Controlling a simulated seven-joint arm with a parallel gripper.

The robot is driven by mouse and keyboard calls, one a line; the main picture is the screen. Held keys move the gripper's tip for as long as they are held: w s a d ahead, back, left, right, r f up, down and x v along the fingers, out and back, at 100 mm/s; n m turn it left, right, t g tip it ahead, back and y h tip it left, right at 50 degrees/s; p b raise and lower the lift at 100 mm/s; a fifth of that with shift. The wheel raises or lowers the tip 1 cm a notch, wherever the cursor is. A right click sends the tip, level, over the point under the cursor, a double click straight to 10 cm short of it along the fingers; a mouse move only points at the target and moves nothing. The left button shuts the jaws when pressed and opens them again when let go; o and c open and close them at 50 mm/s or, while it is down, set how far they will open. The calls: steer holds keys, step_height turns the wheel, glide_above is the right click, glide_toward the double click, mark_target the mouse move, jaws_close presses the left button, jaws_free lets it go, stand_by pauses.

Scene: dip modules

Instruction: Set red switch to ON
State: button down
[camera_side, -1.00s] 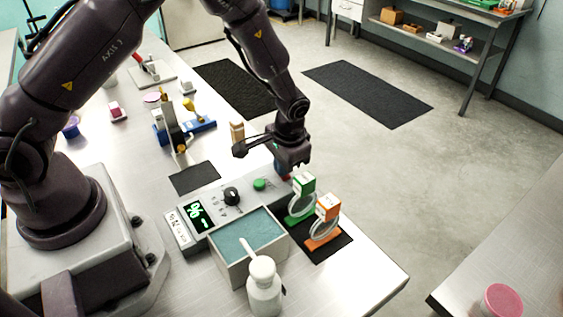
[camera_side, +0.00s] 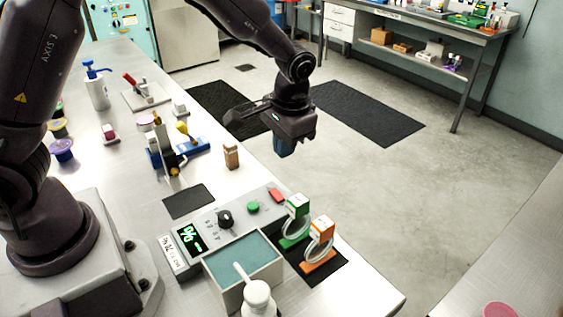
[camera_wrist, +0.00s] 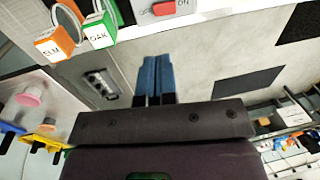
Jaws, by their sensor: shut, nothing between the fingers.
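The red switch (camera_side: 277,195) sits at the right end of the grey control panel (camera_side: 236,212), beside a green button (camera_side: 253,207). In the wrist view the red switch (camera_wrist: 164,8) is at the top edge, partly cut off, with an "ON" label (camera_wrist: 183,2) next to it. I cannot tell for certain which way the switch is set. My gripper (camera_side: 284,149) is raised above and behind the panel, clear of the switch. Its blue fingers (camera_wrist: 154,72) are shut together and hold nothing.
A black knob (camera_side: 225,218) and a lit green display (camera_side: 190,238) are on the panel. Green (camera_side: 297,206) and orange (camera_side: 322,230) tagged ring stands are to the right of the switch. A teal-filled tray (camera_side: 243,258) is in front. The space around my gripper is free.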

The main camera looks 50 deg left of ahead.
mark_target(273, 189)
steer(key=shift+d+r, duration=0.1)
steer(key=shift+r, duration=0.5)
steer(key=shift+a+y, duration=0.3)
steer(key=shift+a, duration=0.5)
steer(key=shift+f, duration=0.1)
steer(key=a+f, duration=0.1)
steer(key=f, duration=0.8)
steer(key=a+f, duration=0.1)
steer(key=f, duration=0.3)
steer(key=shift+a+f, duration=0.25)
steer(key=shift+a, duration=0.05)
